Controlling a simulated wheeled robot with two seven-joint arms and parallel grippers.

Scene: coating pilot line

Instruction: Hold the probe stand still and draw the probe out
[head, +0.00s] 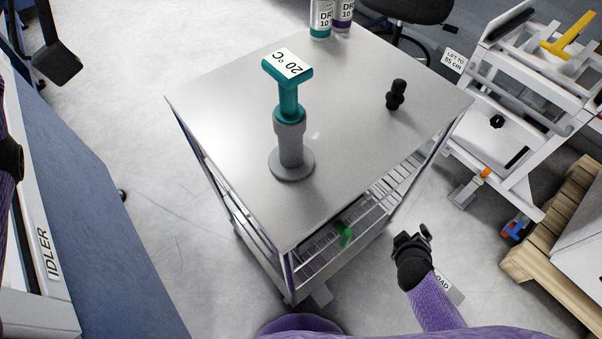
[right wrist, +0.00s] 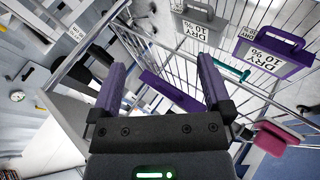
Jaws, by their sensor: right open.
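The grey probe stand (head: 291,150) stands upright on its round base on the metal table top. The teal probe (head: 289,98) sits upright in the stand, its lower end hidden inside. Its flat head carries a white "20 °C" label. My right gripper (head: 412,242) is in front of the table's right side, below the top and well apart from the stand. In the right wrist view its two fingers (right wrist: 161,85) are spread with nothing held between them. Only a bit of my left arm shows at the left edge of the head view; its gripper is out of view.
The metal cart (head: 225,120) has wire shelves below; a green item (head: 344,235) shows there. A black knobbed object (head: 396,95) stands on the top's right side, bottles (head: 321,20) at the back.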

